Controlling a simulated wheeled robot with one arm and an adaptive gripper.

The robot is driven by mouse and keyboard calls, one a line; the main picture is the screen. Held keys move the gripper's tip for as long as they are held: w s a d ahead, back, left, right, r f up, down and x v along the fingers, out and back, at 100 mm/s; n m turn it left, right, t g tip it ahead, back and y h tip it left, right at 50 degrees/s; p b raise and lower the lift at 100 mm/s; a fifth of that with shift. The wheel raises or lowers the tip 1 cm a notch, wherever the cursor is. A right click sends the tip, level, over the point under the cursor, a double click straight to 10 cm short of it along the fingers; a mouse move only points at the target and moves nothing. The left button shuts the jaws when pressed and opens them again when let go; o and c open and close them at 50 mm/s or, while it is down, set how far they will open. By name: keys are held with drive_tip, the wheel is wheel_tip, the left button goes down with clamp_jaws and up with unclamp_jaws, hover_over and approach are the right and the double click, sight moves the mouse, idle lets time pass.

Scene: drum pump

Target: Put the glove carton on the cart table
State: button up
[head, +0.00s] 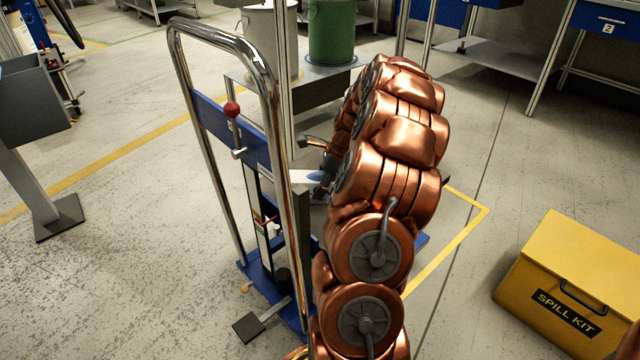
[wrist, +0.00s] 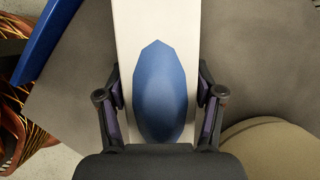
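The glove carton is a long white box with a blue oval. In the wrist view the carton (wrist: 160,25) lies between my gripper's fingers (wrist: 160,100), with a pad against each long side. In the head view only a white and blue part of the carton (head: 304,177) shows, beside my gripper (head: 326,178), which is mostly hidden behind my arm. The cart (head: 233,130) has a chrome handle and a blue frame. A grey tabletop (head: 262,82) shows behind the handle; I cannot tell how it joins the cart. Whether the carton touches a surface is unclear.
A steel drum (head: 268,45) and a green drum (head: 331,32) stand behind the cart. A yellow spill kit box (head: 570,285) is on the floor at right. Blue workbenches (head: 605,20) line the back. The floor at left is mostly clear. My copper arm blocks the middle.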

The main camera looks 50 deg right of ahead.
drive_tip(key=shift+o, duration=1.3)
drive_tip(key=p+v, duration=0.3)
drive_tip(key=v, duration=0.8)
drive_tip(key=shift+p, duration=0.3)
drive_tip(key=shift+s+d+r, duration=0.15)
drive_tip(key=shift+r, duration=0.4)
drive_tip(key=shift+s, duration=0.1)
